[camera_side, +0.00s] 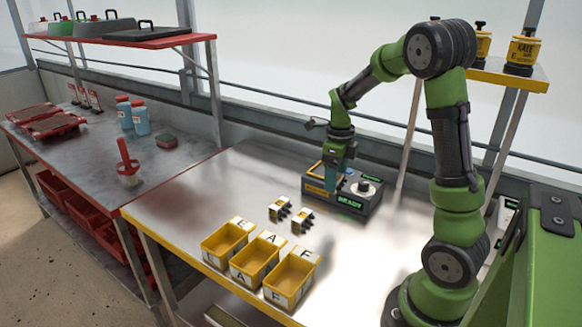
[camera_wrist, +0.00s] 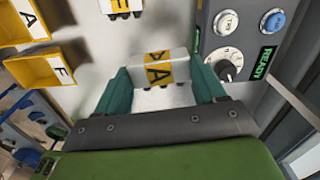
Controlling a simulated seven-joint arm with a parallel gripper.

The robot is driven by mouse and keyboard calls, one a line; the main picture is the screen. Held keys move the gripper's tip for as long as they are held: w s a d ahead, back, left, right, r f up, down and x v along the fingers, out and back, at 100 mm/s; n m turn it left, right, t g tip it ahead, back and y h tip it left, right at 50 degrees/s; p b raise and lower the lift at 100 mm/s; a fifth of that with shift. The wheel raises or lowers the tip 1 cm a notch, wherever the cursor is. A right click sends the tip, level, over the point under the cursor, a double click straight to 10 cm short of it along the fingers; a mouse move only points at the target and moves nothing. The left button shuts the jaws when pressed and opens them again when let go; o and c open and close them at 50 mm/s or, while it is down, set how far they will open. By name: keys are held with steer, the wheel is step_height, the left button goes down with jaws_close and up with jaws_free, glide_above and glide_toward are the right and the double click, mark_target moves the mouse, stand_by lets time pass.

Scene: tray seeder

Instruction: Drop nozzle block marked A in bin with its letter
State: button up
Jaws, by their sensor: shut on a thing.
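My gripper (camera_wrist: 162,85) is shut on a white nozzle block (camera_wrist: 183,66) with a yellow band and a black letter A, held between its teal fingers. In the side view my gripper (camera_side: 332,178) is in front of the dark READY device, and the held block cannot be made out. The wrist view shows the A bin (camera_wrist: 14,41) and F bin (camera_wrist: 32,84) at left.
Two other nozzle blocks, one (camera_side: 279,208) and another (camera_side: 302,219), rest on the metal table between the bins and the device (camera_side: 362,206). A red-edged bench (camera_side: 85,165) with bottles adjoins on the left. The table right of the bins is clear.

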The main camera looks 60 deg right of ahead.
steer(key=w+a+r+n, duration=0.2)
steer(key=w+a+n, duration=0.15)
steer(key=a, duration=0.85)
steer(key=w+a+r+n, duration=0.2)
steer(key=w+a+n, duration=0.15)
steer(key=a, duration=0.85)
steer(key=shift+n, duration=0.4)
steer(key=shift+s+a+f, duration=0.1)
steer(key=shift+s+f, duration=0.05)
steer(key=shift+f, duration=1.3)
steer(key=shift+s+f, duration=0.15)
steer(key=shift+f, duration=1.25)
steer(key=o, duration=1.2)
step_height(320, 180, up, 17)
